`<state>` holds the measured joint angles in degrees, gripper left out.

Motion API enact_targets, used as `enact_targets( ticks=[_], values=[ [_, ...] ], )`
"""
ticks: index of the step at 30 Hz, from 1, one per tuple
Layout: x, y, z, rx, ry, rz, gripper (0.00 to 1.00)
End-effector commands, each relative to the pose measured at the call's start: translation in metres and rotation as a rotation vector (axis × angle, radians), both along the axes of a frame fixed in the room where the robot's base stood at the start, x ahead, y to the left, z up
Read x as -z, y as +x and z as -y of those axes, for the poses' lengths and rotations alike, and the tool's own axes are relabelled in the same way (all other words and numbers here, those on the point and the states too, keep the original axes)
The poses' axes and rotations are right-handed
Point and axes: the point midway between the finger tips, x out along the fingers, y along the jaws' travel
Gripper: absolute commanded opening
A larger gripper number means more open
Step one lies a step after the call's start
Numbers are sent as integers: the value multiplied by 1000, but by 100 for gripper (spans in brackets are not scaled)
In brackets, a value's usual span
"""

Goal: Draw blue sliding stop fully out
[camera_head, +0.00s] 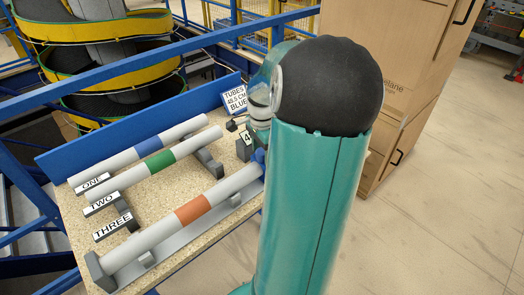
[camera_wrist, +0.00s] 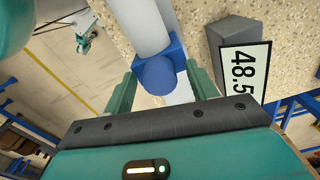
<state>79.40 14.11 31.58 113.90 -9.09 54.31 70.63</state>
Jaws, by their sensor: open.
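The blue sliding stop (camera_wrist: 160,74) sits at the end of a pale grey tube (camera_wrist: 145,22) in the wrist view. In the head view the stop (camera_head: 259,156) shows as a small blue patch at the right end of the orange-banded tube (camera_head: 233,185), partly hidden by my arm. My gripper (camera_wrist: 161,72) is open, with one teal finger on each side of the stop. I cannot tell whether either finger touches it. A grey block with a "48.5" label (camera_wrist: 243,75) stands to the right of the stop in the wrist view.
The orange-banded tube lies in a grey trough (camera_head: 180,247) on a speckled table (camera_head: 75,218). Tubes with blue (camera_head: 148,144) and green (camera_head: 160,160) bands lie behind it, near plates ONE, TWO and THREE. A sign (camera_head: 236,99) reads "TUBES 48.5 CM BLUE". Cardboard-coloured cabinets (camera_head: 415,50) stand at right.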

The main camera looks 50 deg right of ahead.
Motion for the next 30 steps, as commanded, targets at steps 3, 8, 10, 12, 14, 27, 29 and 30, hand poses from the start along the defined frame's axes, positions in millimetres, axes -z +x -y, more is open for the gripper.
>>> enact_targets(
  ticks=[3, 8, 10, 12, 14, 27, 29, 30],
  values=[
    [1, 0, 0, 0, 0, 1, 57],
    [1, 0, 0, 0, 0, 0, 54],
    [1, 0, 0, 0, 0, 0, 40],
    [1, 0, 0, 0, 0, 0, 26],
    [1, 0, 0, 0, 0, 0, 14],
    [1, -5, 27, 2, 1, 2, 0],
    [1, -6, 37, 1, 0, 2, 0],
    [1, -8, 43, 2, 0, 2, 0]
  ],
)
